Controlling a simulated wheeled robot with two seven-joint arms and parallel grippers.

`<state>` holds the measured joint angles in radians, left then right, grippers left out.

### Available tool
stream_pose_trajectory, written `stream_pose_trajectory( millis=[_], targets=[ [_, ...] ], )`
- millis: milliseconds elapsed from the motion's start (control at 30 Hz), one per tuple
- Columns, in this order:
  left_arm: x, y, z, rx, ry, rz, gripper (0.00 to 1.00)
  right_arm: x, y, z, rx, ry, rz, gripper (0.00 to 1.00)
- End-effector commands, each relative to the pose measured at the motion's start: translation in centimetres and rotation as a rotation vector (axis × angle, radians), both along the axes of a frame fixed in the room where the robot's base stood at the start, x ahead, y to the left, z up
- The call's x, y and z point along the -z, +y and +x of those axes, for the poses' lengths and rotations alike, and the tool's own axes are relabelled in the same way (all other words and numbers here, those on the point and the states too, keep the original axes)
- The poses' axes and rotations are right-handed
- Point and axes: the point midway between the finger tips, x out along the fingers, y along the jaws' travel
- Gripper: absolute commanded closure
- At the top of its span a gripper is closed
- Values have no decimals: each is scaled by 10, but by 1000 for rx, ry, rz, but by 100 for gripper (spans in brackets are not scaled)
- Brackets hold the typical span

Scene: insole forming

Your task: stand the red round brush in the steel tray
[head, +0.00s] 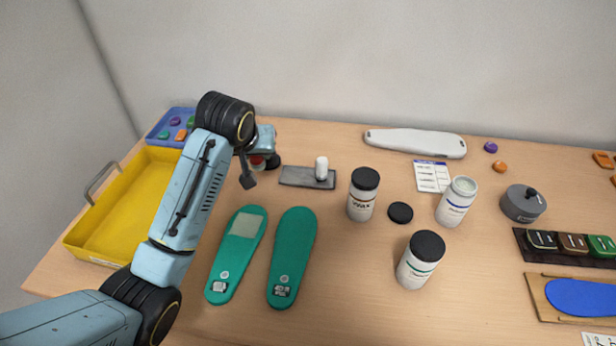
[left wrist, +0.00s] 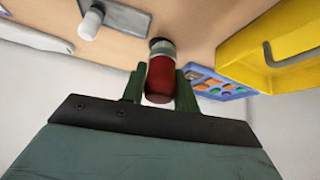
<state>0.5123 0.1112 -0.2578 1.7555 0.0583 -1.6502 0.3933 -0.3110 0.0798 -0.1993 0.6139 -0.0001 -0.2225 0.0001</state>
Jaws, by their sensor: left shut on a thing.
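My left gripper (left wrist: 160,92) is shut on the red round brush (left wrist: 160,78), with one finger on either side of its red body. The brush's pale band and dark end point toward the table; whether that end touches the table I cannot tell. In the head view only a bit of red (head: 257,160) shows under my left gripper, mostly hidden by it. The steel tray (head: 292,176) lies flat just right of the gripper, with a white round piece (head: 322,168) upright at its right part. The tray also shows in the left wrist view (left wrist: 127,19).
A yellow bin (head: 110,220) and a blue tray of small coloured pieces (head: 160,132) are on the left. Two green insoles (head: 292,250) lie in front. A black-lidded jar (head: 363,195) stands right of the steel tray. A white insole-shaped piece (head: 415,143) lies behind.

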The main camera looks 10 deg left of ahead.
Motion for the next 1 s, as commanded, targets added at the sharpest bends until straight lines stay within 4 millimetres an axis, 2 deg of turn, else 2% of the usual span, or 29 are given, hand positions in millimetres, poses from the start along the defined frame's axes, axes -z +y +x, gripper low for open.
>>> stream_pose_trajectory(
  millis=[33, 100, 200, 400, 667, 1000],
  targets=[
    [0, -5, 16, 5, 20, -1, 93, 1, 0, 0, 0, 0, 0, 25],
    [2, -10, 34, 16, 47, 3, 93, 2, 0, 1, 0, -1, 0, 25],
    [5, -19, 54, 34, 85, 7, 93, 2, 0, 5, 0, -7, 1, 25],
    [5, -37, 82, 78, 147, 19, 93, 3, 1, 15, -1, -24, 3, 25],
    [6, -52, 96, 115, 195, 32, 93, 4, 1, 15, -1, -24, 3, 25],
    [61, -53, 97, 118, 200, 34, 93, 12, 1, 14, -1, -23, 3, 25]
  ],
)
